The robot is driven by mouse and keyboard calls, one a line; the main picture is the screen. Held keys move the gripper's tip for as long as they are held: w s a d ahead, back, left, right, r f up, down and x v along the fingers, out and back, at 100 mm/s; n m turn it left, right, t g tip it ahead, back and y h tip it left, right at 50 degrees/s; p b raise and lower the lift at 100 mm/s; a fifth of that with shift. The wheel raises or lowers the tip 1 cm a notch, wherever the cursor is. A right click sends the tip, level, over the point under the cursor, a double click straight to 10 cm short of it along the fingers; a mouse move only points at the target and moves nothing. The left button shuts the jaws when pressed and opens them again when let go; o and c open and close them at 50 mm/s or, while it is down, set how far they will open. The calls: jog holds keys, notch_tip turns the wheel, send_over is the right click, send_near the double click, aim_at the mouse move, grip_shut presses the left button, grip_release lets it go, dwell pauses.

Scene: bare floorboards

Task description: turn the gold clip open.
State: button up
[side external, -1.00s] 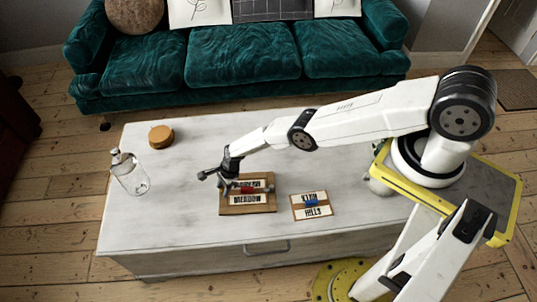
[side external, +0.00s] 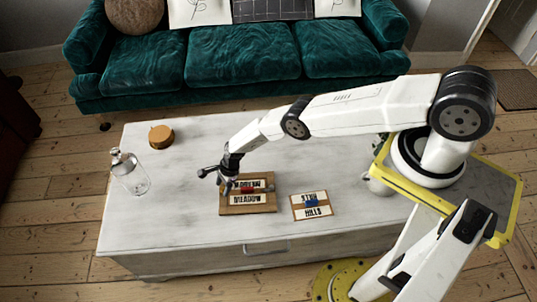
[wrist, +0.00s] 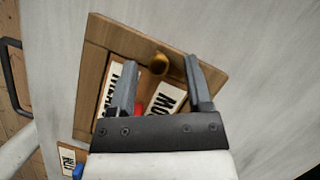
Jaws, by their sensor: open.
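The gold clip (wrist: 158,63) is a small rounded knob on the wooden board (wrist: 95,65), in the wrist view. It lies between the fingertips of my gripper (wrist: 160,68), which is open with one finger on each side. Whether a finger touches it I cannot tell. In the side view my gripper (side external: 227,186) is low over the left end of the same board (side external: 248,209) and hides the gold clip. A red clip (wrist: 139,109) sits on the board between two lettered cards, partly hidden by a finger.
A second, smaller lettered board (side external: 311,206) with a blue clip (side external: 311,203) lies just right on the pale table (side external: 180,220). The table's front and left are mostly clear.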

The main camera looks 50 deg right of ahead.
jog(key=v, duration=0.7)
dwell(0.7)
jog(key=shift+s, duration=0.1)
jog(key=shift+s, duration=0.1)
dwell(0.3)
